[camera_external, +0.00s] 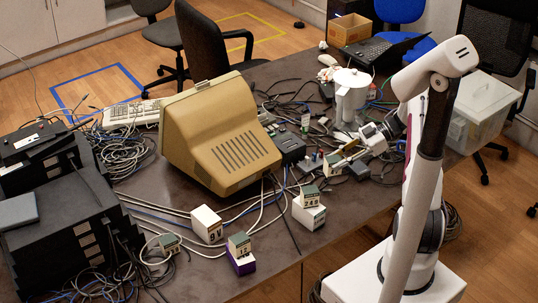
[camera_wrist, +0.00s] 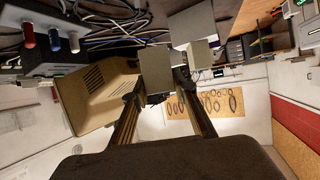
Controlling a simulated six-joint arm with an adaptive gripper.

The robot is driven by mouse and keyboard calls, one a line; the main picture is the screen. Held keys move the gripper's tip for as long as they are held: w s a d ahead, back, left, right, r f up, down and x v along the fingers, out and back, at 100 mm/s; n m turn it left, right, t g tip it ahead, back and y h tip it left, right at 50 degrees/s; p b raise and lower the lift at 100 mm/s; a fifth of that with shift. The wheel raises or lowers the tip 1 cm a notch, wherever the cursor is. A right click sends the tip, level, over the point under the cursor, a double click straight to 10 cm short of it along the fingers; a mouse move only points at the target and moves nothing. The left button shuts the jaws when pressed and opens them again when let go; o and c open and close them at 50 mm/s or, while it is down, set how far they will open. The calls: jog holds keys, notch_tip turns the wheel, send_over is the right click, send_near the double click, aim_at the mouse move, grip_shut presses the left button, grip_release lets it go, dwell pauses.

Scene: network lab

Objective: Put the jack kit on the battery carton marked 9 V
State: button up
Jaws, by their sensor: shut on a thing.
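My gripper (camera_external: 343,152) is above the cable-strewn right part of the table, beside the monitor. It is shut on a small cream-and-green box, which looks like the jack kit (camera_external: 333,164). In the wrist view the held box (camera_wrist: 157,72) shows as a plain beige block between the fingertips (camera_wrist: 160,82). A white carton (camera_external: 207,225) with a dark mark that looks like 9 V stands in front of the monitor, with a bare top. My gripper is well behind and right of it. Another white carton (camera_external: 310,214) and a purple carton (camera_external: 240,264) each carry a small green-and-cream box.
A large beige monitor (camera_external: 220,135) stands between the table's back and the cartons. A white cylindrical vessel (camera_external: 349,100) is close behind my gripper. Black equipment (camera_external: 70,225) fills the left. Loose cables run around the cartons. A small green box (camera_external: 168,243) lies among them.

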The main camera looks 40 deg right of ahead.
jog(key=w+a+r+n+g, duration=0.2)
jog(key=w+a, duration=0.1)
jog(key=a, duration=0.8)
jog(key=w+a+r+n+g, duration=0.1)
jog(key=w+a+n+g, duration=0.15)
jog(key=a, duration=0.95)
notch_tip(320, 180, up, 6)
send_over(210, 213)
jog(key=shift+f+m+y, duration=0.1)
jog(key=shift+m+y, duration=0.15)
jog(key=shift+y, duration=0.15)
jog(key=shift+f, duration=3.15)
jog(key=shift+f, duration=1.9)
